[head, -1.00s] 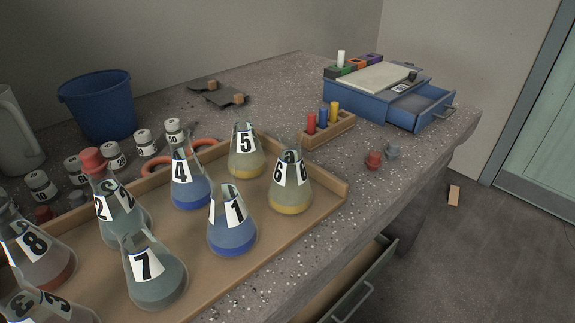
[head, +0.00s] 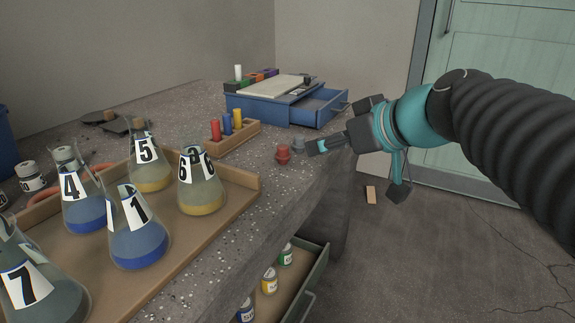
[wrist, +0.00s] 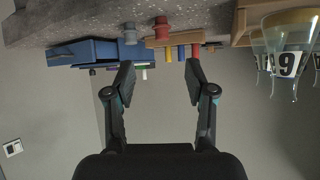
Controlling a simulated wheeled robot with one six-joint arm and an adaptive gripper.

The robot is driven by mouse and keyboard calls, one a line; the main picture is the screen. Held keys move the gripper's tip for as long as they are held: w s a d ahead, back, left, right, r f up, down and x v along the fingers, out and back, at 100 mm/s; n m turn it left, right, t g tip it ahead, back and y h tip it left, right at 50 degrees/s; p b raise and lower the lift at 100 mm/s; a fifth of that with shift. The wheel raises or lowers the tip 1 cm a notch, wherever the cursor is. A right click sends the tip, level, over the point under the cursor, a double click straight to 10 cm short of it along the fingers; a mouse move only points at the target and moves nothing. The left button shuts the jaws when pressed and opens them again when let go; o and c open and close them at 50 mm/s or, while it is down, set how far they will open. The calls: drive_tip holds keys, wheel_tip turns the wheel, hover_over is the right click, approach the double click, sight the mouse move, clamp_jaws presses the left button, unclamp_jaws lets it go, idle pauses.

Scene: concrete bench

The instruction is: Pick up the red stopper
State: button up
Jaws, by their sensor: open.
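The red stopper (head: 283,154) stands on the speckled bench top near its right edge, beside a grey stopper (head: 298,142). In the wrist view, which is upside down, my gripper (wrist: 160,78) is open and empty. There the red stopper (wrist: 161,30) lies beyond the gap between the fingers, apart from them. The grey stopper (wrist: 130,35) is to its left.
A wooden rack (head: 243,137) with red, blue and yellow cylinders stands behind. A blue box (head: 262,108) with an open drawer is farther back. A tray (head: 236,177) of numbered flasks is at left. An open bench drawer (head: 309,275) holds jars below the edge.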

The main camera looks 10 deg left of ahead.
sight(285, 148)
drive_tip(key=shift+y, duration=0.3)
drive_tip(key=x, duration=0.2)
drive_tip(key=r+x, duration=0.1)
drive_tip(key=x, duration=0.5)
drive_tip(key=shift+w+a, duration=0.35)
drive_tip(key=shift+w, duration=0.05)
drive_tip(key=shift+x, duration=3.1)
drive_tip(key=shift+s+d+f, duration=0.1)
drive_tip(key=shift+d+f, duration=0.05)
drive_tip(key=c, duration=0.7)
